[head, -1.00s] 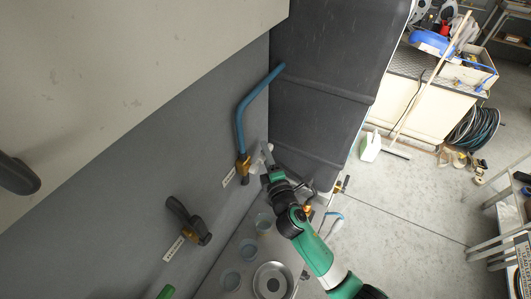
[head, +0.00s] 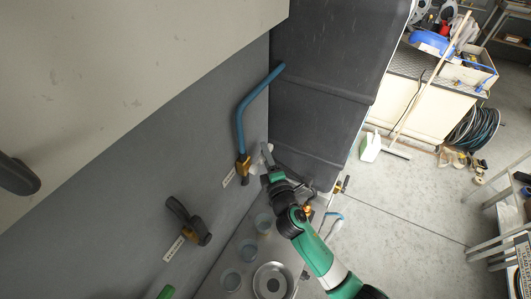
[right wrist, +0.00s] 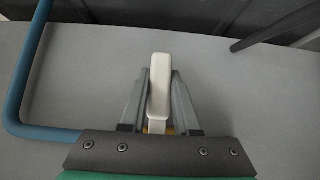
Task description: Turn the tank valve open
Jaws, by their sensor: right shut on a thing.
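The tank valve is a brass valve (head: 243,167) on the grey wall, at the lower end of a bent blue pipe (head: 240,118). Its white lever handle (right wrist: 160,85) stands between my right gripper's grey fingers in the right wrist view. My right gripper (head: 265,156) reaches the valve from the lower right in the head view and is shut on this handle. The fingers hide part of the lever, and only a little of the brass shows behind them. My left gripper is not in view.
A large dark tank (head: 325,80) stands close behind the valve. A second valve with a black handle (head: 182,217) is on the wall at lower left. A shelf with several cups and a metal bowl (head: 271,281) lies below. Open floor (head: 400,230) is at right.

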